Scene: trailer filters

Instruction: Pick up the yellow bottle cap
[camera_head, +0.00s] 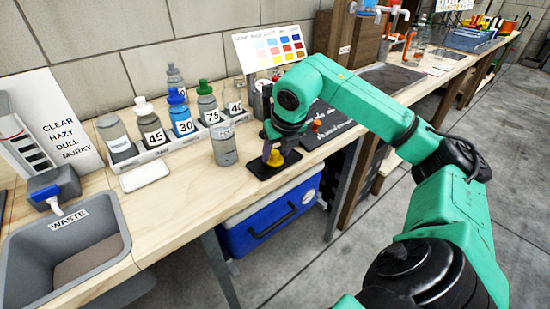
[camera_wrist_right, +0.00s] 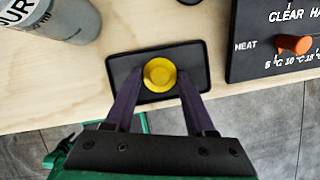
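The yellow bottle cap (camera_wrist_right: 160,75) lies on a small black pad (camera_wrist_right: 195,54) on the wooden bench. In the head view the cap (camera_head: 275,159) shows just below my right gripper (camera_head: 275,150). In the right wrist view my right gripper (camera_wrist_right: 160,82) points down at the pad with its two dark fingers apart, one on each side of the cap. Narrow gaps seem to show between fingers and cap, so the gripper looks open. My left gripper is not in view.
A clear jar (camera_head: 224,146) stands close left of the pad. Behind it is a rack (camera_head: 150,155) of numbered bottles. A dark panel with an orange knob (camera_wrist_right: 294,44) lies right of the pad. A grey waste sink (camera_head: 115,215) is at the left.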

